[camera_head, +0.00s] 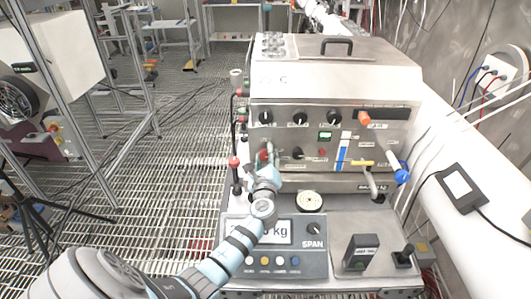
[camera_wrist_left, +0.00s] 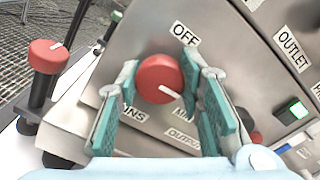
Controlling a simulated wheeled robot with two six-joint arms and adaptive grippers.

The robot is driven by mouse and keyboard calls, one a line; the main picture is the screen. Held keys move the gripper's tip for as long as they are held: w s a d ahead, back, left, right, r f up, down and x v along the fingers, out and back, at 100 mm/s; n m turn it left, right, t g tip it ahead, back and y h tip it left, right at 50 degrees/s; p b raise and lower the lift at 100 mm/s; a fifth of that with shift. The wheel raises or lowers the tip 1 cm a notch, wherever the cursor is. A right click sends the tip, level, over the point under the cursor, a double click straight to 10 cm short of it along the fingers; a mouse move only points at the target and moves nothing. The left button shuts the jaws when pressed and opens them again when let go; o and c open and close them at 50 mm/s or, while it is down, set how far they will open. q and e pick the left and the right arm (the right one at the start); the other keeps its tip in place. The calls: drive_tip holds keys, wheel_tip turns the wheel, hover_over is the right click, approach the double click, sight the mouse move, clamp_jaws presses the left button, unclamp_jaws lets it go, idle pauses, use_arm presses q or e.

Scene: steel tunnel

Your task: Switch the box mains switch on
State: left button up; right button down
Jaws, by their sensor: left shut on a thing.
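The box (camera_head: 335,80) is a steel cabinet with knobs and labels on its front. Its mains switch is a red round knob (camera_wrist_left: 160,79) at the lower left of the front, with a white pointer mark aimed to the lower right in the left wrist view. An OFF label (camera_wrist_left: 186,34) sits above it, and a partly hidden label ending in "NS" lies below. My left gripper (camera_head: 265,170) is at this knob, with its teal fingers (camera_wrist_left: 160,105) on both sides of it, shut on it.
A red-topped lever (camera_wrist_left: 47,57) stands close left of the gripper. A green lit button (camera_wrist_left: 298,110) is to the right. A scale display (camera_head: 265,232) lies below the arm. A yellow-handled valve (camera_head: 362,163) is farther right. Open grating floor lies left.

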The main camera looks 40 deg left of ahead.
use_arm(q)
drive_tip(key=shift+f+m, duration=0.2)
drive_tip(key=shift+m, duration=0.2)
drive_tip(key=o, duration=0.9)
drive_tip(key=shift+o, duration=1.3)
drive_tip(key=shift+r, duration=0.1)
drive_tip(key=v, duration=1.2)
drive_tip(key=shift+s, duration=0.1)
